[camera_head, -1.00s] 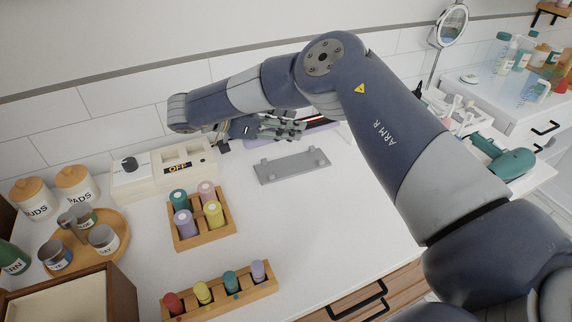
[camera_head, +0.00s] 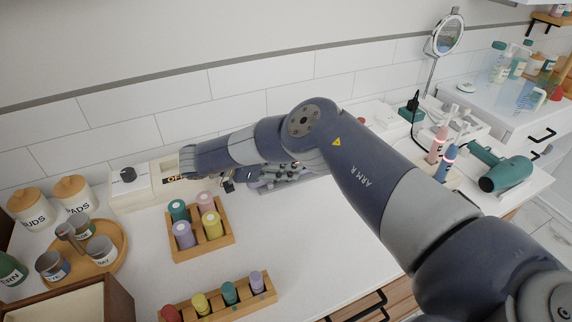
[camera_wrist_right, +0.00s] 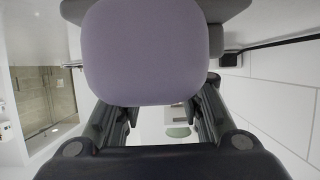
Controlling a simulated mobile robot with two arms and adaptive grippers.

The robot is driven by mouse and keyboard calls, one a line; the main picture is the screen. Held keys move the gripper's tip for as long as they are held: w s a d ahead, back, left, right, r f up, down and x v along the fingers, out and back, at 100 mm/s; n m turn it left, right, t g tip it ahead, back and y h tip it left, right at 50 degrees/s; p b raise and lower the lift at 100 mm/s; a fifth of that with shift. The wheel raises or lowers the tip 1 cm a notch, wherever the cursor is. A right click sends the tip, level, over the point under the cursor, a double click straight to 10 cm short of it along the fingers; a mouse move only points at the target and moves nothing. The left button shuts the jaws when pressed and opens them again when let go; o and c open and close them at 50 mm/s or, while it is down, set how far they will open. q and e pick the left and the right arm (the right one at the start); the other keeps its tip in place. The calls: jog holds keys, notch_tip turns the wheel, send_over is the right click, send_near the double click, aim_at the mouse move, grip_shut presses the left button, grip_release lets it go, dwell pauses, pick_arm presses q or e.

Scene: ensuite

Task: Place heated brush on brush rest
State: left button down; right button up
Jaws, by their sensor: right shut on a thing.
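My right gripper (camera_head: 284,172) is at the back of the white counter, seen from the side and partly covered by my right arm. It is shut on the lavender heated brush (camera_head: 254,182), of which only small parts show beside the fingers. In the right wrist view the brush's lavender end (camera_wrist_right: 146,52) is large between the fingers. The grey brush rest (camera_head: 292,185) lies directly below and behind the gripper, mostly hidden; I cannot tell whether the brush touches it. My left gripper is not in view.
A switch box (camera_head: 137,187) stands left of the gripper. A wooden holder with several rollers (camera_head: 188,246) is in front of it, and another (camera_head: 235,302) is nearer. The middle counter is clear.

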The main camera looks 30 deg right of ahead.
jog(key=shift+f, duration=0.15)
jog(key=o, duration=1.3)
jog(key=shift+r, duration=0.25)
jog(key=shift+a, duration=0.3)
jog(key=b+v, duration=0.2)
jog(key=v, duration=0.9)
jog(key=shift+a+r, duration=0.2)
